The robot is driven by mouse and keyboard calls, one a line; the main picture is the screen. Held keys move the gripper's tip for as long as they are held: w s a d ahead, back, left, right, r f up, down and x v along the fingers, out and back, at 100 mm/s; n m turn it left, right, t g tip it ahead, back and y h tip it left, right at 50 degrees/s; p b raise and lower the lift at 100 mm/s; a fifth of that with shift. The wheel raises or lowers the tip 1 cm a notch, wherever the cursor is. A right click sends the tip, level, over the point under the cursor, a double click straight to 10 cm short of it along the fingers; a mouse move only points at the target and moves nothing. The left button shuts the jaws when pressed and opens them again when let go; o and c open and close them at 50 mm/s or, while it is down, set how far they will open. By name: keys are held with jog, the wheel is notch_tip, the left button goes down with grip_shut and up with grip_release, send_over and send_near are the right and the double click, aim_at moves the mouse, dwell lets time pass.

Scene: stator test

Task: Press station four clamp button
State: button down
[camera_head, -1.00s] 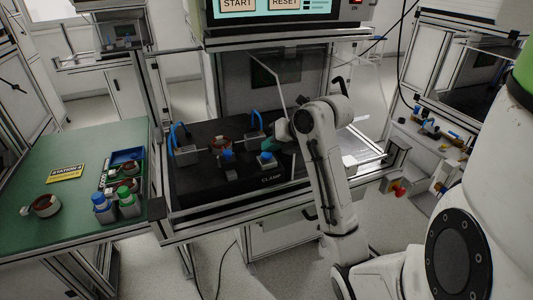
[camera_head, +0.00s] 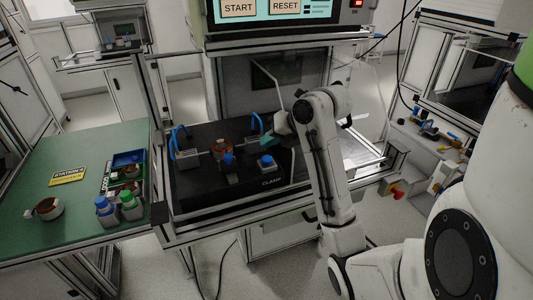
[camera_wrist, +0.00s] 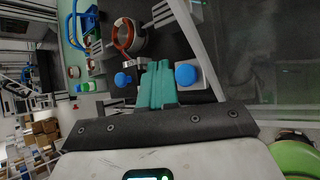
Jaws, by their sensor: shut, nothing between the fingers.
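The clamp button (camera_head: 267,161) is a blue round cap on a small grey block, behind the white CLAMP lettering on the black fixture plate (camera_head: 215,187). In the wrist view the blue button (camera_wrist: 185,75) is just right of my fingertips. My gripper (camera_head: 267,141) has teal fingers and hangs above the plate, behind the button in the head view. In the wrist view the gripper (camera_wrist: 158,68) is shut and empty, between the button and a blue knob (camera_wrist: 122,80). Contact with the button cannot be seen.
A copper-brown stator (camera_head: 222,149) sits in the fixture between blue-handled clamps (camera_head: 184,154). The green table (camera_head: 85,220) at left holds the yellow station sign (camera_head: 67,176), bottles (camera_head: 106,209) and another stator (camera_head: 48,208). A START/RESET screen (camera_head: 270,10) is above.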

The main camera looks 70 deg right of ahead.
jog(key=shift+r+p, duration=0.4)
jog(key=shift+r, duration=0.7)
dwell(1.3)
jog(key=shift+r+m+p, duration=0.45)
jog(key=shift+m+p, duration=0.05)
jog(key=shift+p, duration=0.25)
notch_tip(320, 180, up, 4)
jog(key=m+p, duration=0.6)
jog(key=m, duration=0.2)
jog(key=m+g+p, duration=0.1)
jog(key=m+p, duration=0.6)
jog(key=m, duration=0.1)
jog(key=shift+w+a+f+g+y, duration=0.1)
jog(key=shift+w+g+y, duration=0.05)
jog(key=shift+g+y, duration=0.2)
jog(key=b, duration=0.6)
send_over(269, 158)
notch_tip(269, 158, down, 7)
jog(key=shift+a, duration=0.1)
jog(key=shift+w+f+b, duration=0.1)
jog(key=shift+f+b, duration=0.4)
jog(key=shift+f, duration=0.4)
